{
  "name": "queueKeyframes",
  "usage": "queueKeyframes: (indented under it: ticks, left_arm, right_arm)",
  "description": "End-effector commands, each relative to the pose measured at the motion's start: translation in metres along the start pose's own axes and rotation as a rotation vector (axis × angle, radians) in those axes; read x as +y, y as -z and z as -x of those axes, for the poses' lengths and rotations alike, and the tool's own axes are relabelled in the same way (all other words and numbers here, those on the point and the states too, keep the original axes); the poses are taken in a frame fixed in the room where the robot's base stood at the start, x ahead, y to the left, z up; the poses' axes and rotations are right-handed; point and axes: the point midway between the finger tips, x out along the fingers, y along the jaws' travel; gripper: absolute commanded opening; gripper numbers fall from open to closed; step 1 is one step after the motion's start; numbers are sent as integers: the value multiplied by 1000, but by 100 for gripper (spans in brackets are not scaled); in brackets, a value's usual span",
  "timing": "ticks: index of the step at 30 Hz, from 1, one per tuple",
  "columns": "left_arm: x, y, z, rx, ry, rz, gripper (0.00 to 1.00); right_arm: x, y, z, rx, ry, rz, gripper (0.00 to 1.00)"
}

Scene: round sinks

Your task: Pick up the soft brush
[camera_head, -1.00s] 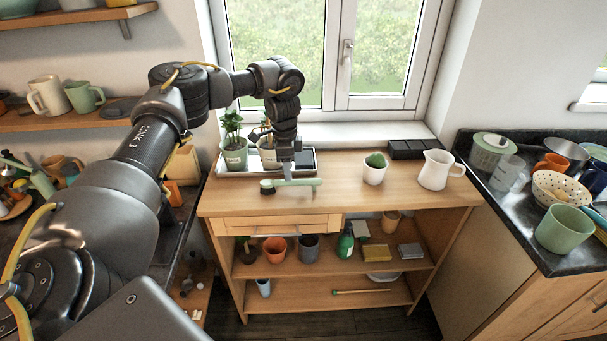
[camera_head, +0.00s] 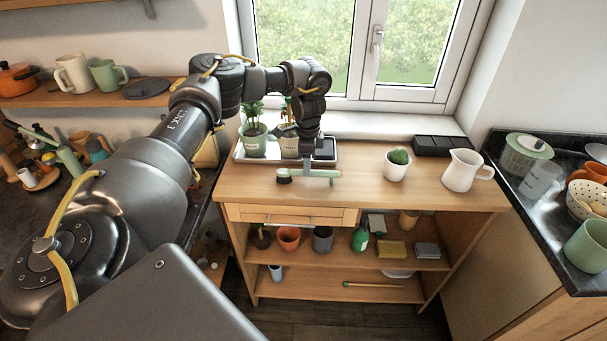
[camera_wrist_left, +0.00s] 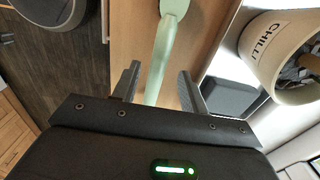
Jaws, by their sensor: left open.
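The soft brush (camera_head: 322,174) has a pale green handle and a dark bristle head at its left end. It lies across the wooden worktop, in front of the plant tray. In the left wrist view, the brush handle (camera_wrist_left: 165,45) runs between the two open fingers of the left gripper (camera_wrist_left: 158,82). Whether either finger touches the handle cannot be told. The bristle head is not clear in the wrist view. My right gripper is not in view.
A tray (camera_head: 240,158) with potted plants stands close behind the brush. A small cactus pot (camera_head: 395,170), a white jug (camera_head: 465,172) and a black seed tray (camera_head: 440,146) stand to the right. The worktop's front (camera_head: 370,203) is clear.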

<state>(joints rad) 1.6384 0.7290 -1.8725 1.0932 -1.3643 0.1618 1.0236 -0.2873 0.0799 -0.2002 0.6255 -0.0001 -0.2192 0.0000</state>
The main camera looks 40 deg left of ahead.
Motion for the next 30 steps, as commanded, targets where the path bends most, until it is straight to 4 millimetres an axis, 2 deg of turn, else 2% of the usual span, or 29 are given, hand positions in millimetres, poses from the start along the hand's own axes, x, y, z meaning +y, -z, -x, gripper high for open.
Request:
queueKeyframes:
  ticks: [1, 4, 9, 12, 18, 28, 30]
  left_arm:
    - [1, 0, -3, -4, -4, -1, 43]
    - [1, 3, -18, -5, -4, -2, 43]
    - [0, 4, -41, -2, -2, -2, 43]
    - [0, 4, -46, -1, -2, 0, 43]
    - [0, 4, -47, 0, -1, 0, 43]
    - [0, 4, -47, 0, -1, 0, 0]
    - [0, 4, -46, 0, -1, 0, 0]
  right_arm:
    - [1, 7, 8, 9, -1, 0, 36]
    - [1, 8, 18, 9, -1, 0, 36]
    - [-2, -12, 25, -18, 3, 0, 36]
    - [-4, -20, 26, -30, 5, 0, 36]
    - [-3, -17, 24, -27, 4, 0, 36]
    - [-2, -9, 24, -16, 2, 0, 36]
    - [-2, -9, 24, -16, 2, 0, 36]
